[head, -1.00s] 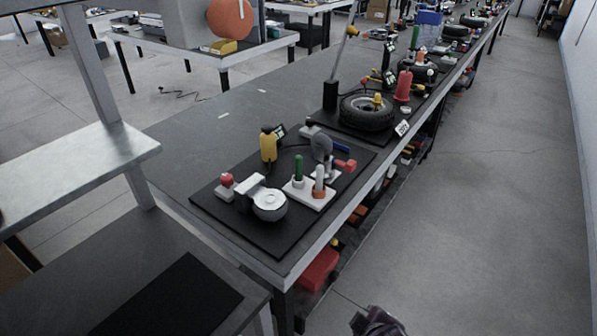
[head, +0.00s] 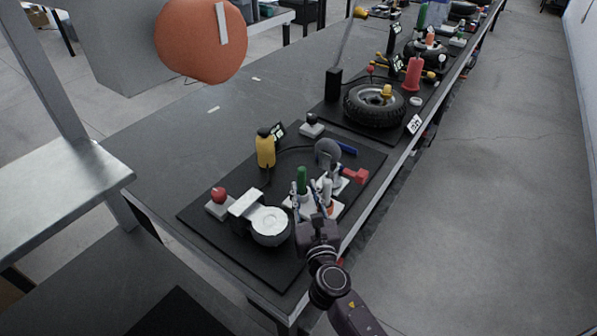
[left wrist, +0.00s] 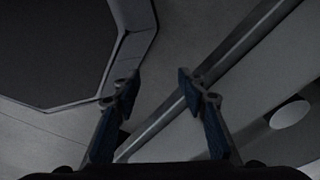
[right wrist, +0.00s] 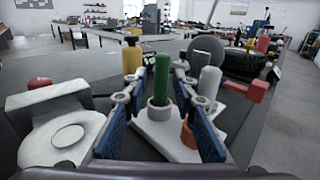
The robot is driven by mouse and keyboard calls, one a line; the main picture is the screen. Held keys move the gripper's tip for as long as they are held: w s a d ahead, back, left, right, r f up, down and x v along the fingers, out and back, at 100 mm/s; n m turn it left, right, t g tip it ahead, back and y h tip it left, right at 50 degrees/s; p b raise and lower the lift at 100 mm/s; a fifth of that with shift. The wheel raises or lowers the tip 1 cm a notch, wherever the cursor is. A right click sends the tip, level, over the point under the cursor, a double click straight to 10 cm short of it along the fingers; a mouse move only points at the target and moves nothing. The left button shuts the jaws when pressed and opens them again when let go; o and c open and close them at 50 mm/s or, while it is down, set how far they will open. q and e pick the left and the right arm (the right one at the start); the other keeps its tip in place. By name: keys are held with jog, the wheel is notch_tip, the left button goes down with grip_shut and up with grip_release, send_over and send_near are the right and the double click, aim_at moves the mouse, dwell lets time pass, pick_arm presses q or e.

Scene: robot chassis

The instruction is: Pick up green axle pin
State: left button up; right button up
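The green axle pin (head: 302,180) stands upright in a white base (right wrist: 154,128) on the black mat. It shows in the right wrist view (right wrist: 161,78) between my right fingers, with the fingers apart. My right gripper (head: 312,200) is open at the pin's base, reaching in from the front edge. A white pin (right wrist: 209,84) and an orange collar (right wrist: 188,134) stand just right of the green pin, close to the right finger. My left gripper (left wrist: 157,88) is open and empty in its wrist view, and it is outside the head view.
On the mat (head: 220,241) are a white-and-grey round device (head: 269,222), a red knob (head: 218,195), a yellow object (head: 265,148), a grey disc (head: 328,150) and a red piece (head: 355,175). A tyre (head: 372,107) lies farther back. The tabletop left of the mat is clear.

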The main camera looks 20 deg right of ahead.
aim_at(303, 173)
jog(key=shift+w+d+r+p, duration=0.15)
jog(key=shift+w+r+p, duration=0.2)
jog(key=shift+w+r, duration=0.5)
jog(key=w, duration=0.3)
jog(key=shift+d, duration=0.3)
jog(key=shift+w+d, duration=0.1)
jog(key=shift+w, duration=0.7)
jog(key=shift+f, duration=0.1)
pick_arm(q)
jog(key=s, duration=0.5)
jog(key=shift+s+a+r, duration=0.15)
jog(key=shift+r, duration=0.2)
pick_arm(e)
grip_shut()
